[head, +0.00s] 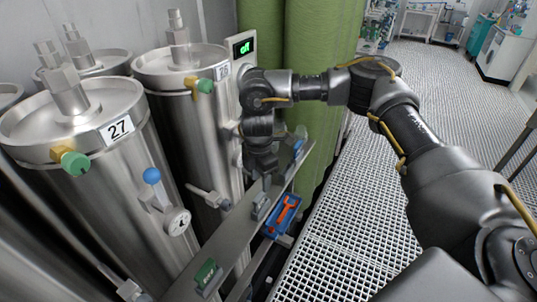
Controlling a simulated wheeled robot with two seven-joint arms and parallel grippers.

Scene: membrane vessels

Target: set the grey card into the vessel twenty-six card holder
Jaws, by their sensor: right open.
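A small grey upright piece (261,207) is on the rail in front of this vessel. It looks like the card holder with a grey card in it, but I cannot clearly tell card from holder. My right gripper (266,184) points down just above this piece, open; its fingertips are small and dark, and I cannot tell whether they touch it. My left gripper is not in view.
Vessel 27 (95,180) stands at the left with a gauge and a blue-knobbed valve. A green card (205,272) stands on the near rail. A blue tray (270,229) with an orange tool hangs beside the rail. Green columns (322,60) rise behind; the grating floor at right is open.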

